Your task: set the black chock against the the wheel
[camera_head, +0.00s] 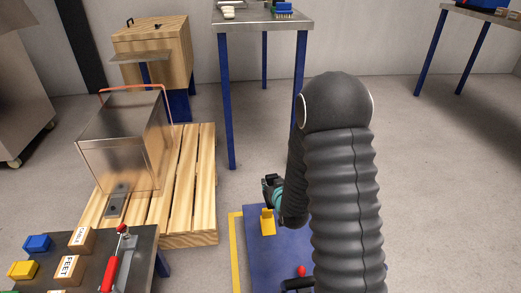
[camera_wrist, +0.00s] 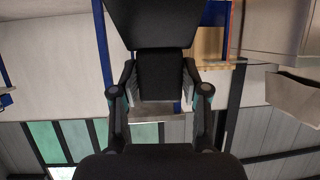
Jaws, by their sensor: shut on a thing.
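My gripper (camera_head: 271,190) is above the blue platform in the head view, beyond the yellow piece, partly hidden by my arm. In the wrist view my gripper (camera_wrist: 160,92) has its two fingers on either side of a black block-like thing, which I take to be the black chock (camera_wrist: 152,25). It is held clear of the floor. In the head view the chock cannot be told apart from the dark gripper.
A yellow piece (camera_head: 267,224) stands on the blue platform (camera_head: 262,255), near a red knob (camera_head: 301,270). A wooden pallet (camera_head: 203,190) with a steel box (camera_head: 125,150) lies left. A dark table (camera_head: 145,243) with blocks is front left. Floor at right is clear.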

